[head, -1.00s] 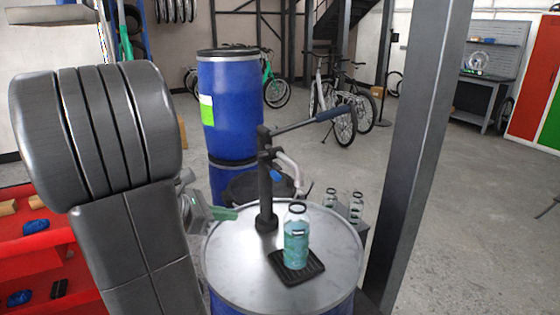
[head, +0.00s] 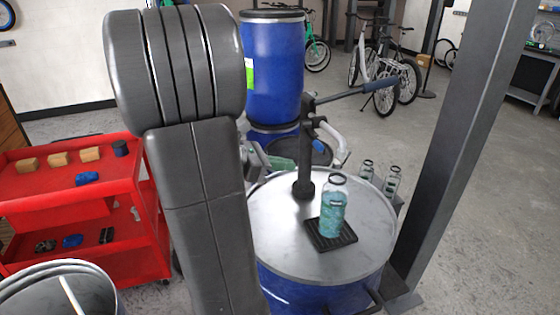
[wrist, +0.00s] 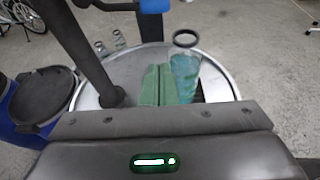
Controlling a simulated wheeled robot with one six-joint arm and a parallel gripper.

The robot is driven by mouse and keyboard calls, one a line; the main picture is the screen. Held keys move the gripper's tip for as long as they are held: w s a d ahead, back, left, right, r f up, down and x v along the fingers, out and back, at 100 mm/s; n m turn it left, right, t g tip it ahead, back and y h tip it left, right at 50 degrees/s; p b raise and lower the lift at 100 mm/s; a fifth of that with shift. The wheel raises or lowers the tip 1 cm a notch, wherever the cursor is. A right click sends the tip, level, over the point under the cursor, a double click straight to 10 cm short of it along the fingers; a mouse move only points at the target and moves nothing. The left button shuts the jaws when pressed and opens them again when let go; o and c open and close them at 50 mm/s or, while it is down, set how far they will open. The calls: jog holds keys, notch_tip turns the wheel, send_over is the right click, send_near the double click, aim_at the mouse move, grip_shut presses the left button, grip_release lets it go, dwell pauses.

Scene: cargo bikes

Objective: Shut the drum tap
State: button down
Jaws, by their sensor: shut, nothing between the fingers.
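A blue drum (head: 300,290) with a metal lid carries a dark pump post with a long lever (head: 345,95). The small blue tap handle (head: 318,146) is at the post's side in the head view. It also shows, cut off by the top edge, in the wrist view (wrist: 155,6). My gripper (wrist: 157,68) has green fingers, shut and empty, apart from the tap. In the head view my gripper (head: 282,163) is partly hidden by my arm, left of the post. A clear bottle with teal liquid (head: 332,212) stands under the spout on a black mat (head: 345,239).
A second tall blue drum (head: 272,60) is farther back. A red cart (head: 140,205) is at the left and a grey pillar (head: 462,130) at the right.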

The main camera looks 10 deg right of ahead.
jog(key=d+r+p, duration=0.1)
jog(key=d, duration=0.5)
jog(key=shift+w+d+r, duration=0.25)
jog(key=shift+w+r, duration=0.15)
jog(key=shift+w, duration=0.05)
jog(key=shift+r+p, duration=0.15)
jog(key=shift+p, duration=0.4)
jog(key=shift+s+r+p, duration=0.1)
jog(key=shift+p, duration=0.4)
